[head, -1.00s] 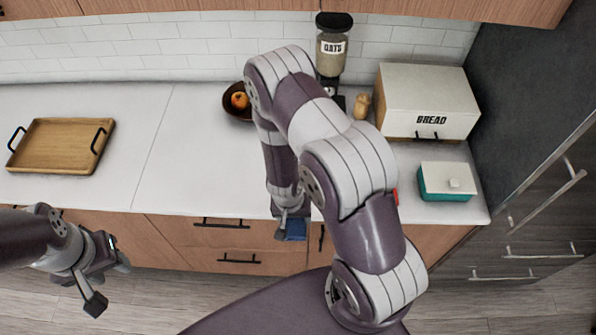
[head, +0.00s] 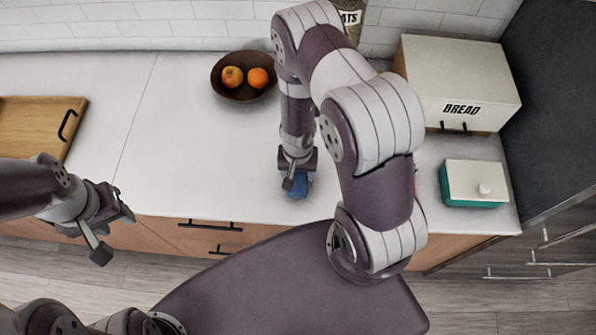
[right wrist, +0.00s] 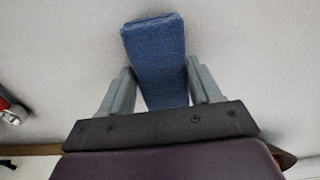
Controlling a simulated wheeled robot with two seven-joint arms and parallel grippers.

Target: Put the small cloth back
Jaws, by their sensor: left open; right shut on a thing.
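The small cloth (head: 298,188) is a blue folded strip. My right gripper (head: 294,180) is shut on it, just above or at the white counter near its front edge; I cannot tell whether the cloth touches the counter. In the right wrist view the cloth (right wrist: 155,52) sticks out past the two grey fingers (right wrist: 162,88), against the white surface. My left gripper (head: 113,232) is open and empty, in front of the counter at the left.
The counter (head: 190,150) has a clear middle. A fruit bowl (head: 243,92) stands at the back and a wooden tray (head: 28,122) at the left. A bread box (head: 455,85) and a teal box with a white lid (head: 473,185) stand at the right. My right arm hides part of the counter.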

